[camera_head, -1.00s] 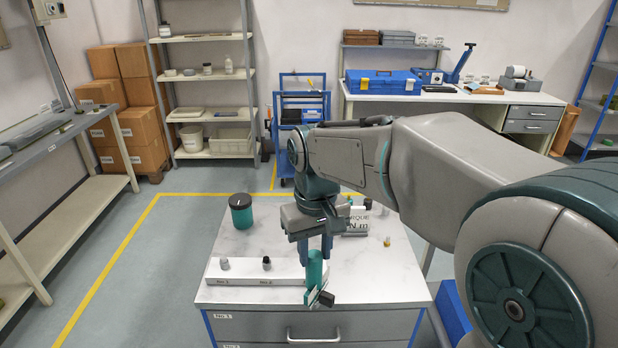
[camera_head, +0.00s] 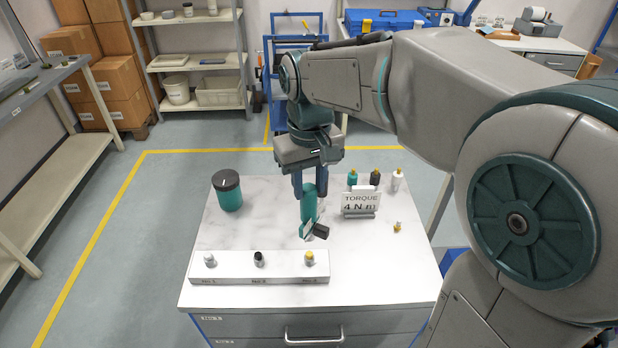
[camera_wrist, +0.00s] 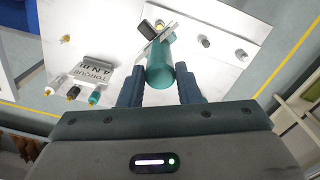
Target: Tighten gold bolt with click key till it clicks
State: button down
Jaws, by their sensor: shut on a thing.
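My gripper (camera_head: 309,187) is shut on a teal cylindrical tool (camera_head: 308,204), which hangs over the worktop behind the right end of the bolt block. A dark head and a pale flat piece show at the tool's lower end. The tool also shows between my fingers in the wrist view (camera_wrist: 160,66). The gold bolt (camera_head: 309,257) stands upright in the rightmost place of the white block (camera_head: 284,270). The tool is apart from it. A black bolt (camera_head: 259,258) and a silver bolt (camera_head: 210,260) stand in the other places.
A "TORQUE 4 N m" sign (camera_head: 360,203) stands right of my gripper. Teal (camera_head: 352,180), black (camera_head: 375,178) and white (camera_head: 397,180) gold-tipped pieces stand behind it. A loose gold-topped piece (camera_head: 397,227) is at right. A dark-lidded teal jar (camera_head: 229,192) is at back left.

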aim_at(310, 210)
jog(key=shift+s+f+b, duration=0.1)
jog(key=shift+f+b, duration=0.4)
jog(key=shift+f, duration=0.1)
jog(key=shift+f+b, duration=1.35)
jog(key=shift+f, duration=0.75)
jog(key=shift+f, duration=0.3)
jog(key=shift+f+b, duration=0.6)
jog(key=shift+b, duration=0.05)
jog(key=c, duration=1.6)
grip_release()
jog(key=shift+c, duration=0.2)
grip_shut()
